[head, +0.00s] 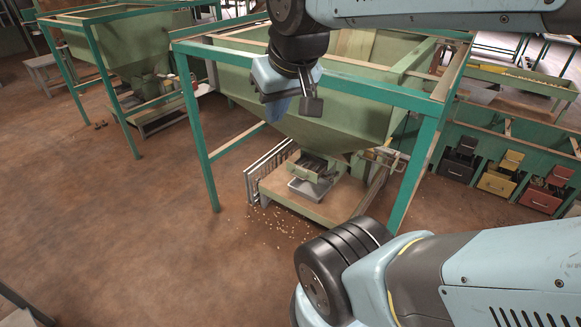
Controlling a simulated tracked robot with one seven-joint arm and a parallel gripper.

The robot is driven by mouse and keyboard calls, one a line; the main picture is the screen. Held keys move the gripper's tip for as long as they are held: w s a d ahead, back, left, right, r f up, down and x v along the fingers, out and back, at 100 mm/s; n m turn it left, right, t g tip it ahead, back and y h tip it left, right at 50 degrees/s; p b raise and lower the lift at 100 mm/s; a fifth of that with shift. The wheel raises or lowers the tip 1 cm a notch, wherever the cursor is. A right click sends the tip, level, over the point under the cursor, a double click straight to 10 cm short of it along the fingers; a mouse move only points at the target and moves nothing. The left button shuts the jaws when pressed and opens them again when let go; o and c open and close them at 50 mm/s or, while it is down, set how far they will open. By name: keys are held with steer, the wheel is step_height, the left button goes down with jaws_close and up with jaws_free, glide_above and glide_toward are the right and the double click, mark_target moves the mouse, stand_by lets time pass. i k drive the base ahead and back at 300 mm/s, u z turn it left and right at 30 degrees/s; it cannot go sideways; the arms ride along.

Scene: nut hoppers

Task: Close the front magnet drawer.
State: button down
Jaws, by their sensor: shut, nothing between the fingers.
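A pale green hopper (335,118) hangs in a teal frame and narrows to a spout above a wooden-topped base. A small metal unit with a grey drawer-like tray (310,188) sits under the spout. The tray sticks out toward the front left, so it looks open. I cannot make out its handle or magnet bars. My gripper (279,108) points down in front of the hopper's upper wall, high above the tray and apart from it. It is shut and empty. Its fingertips are small and partly merge with the wrist parts.
A teal frame leg (201,150) stands left of the tray, another (414,170) to its right. A slatted pale panel (268,170) leans beside the base. Nuts (262,224) lie scattered on the floor. Coloured bins (498,184) stand right. Open floor lies left.

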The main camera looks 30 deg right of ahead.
mark_target(307, 172)
steer(key=z, duration=0.2)
steer(key=i, duration=0.85)
steer(key=u, duration=0.3)
